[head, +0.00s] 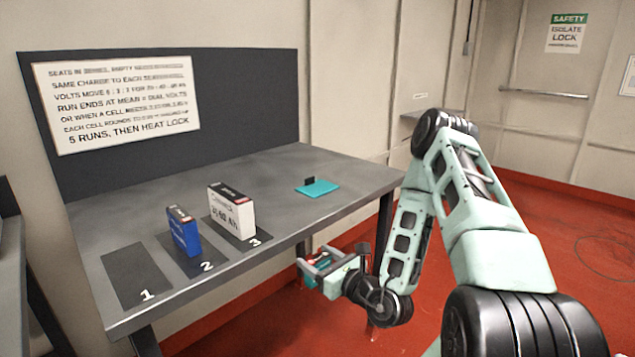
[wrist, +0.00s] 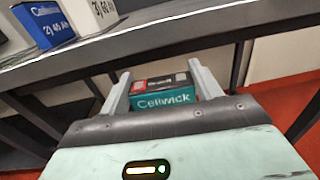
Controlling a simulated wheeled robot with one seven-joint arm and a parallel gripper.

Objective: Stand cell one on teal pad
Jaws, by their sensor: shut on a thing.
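My gripper (head: 318,266) is shut on a teal cell with a dark and red top, held in front of the table's front edge and below its top. In the wrist view the cell (wrist: 165,94) sits between the two fingers (wrist: 160,90), with "Cellwick" on its teal face. I cannot read a cell number on it. The teal pad (head: 318,188) lies flat and bare at the table's right side, with a small dark block (head: 309,181) at its back edge. The pad is up and behind my gripper in the head view, apart from it.
The grey table (head: 270,180) carries dark seats marked 1, 2 and 3. Seat 1 (head: 135,278) is empty. A blue cell (head: 184,231) stands on seat 2 and a white cell (head: 231,211) on seat 3. A lettered sign (head: 115,103) hangs on the dark back panel. The table middle is clear.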

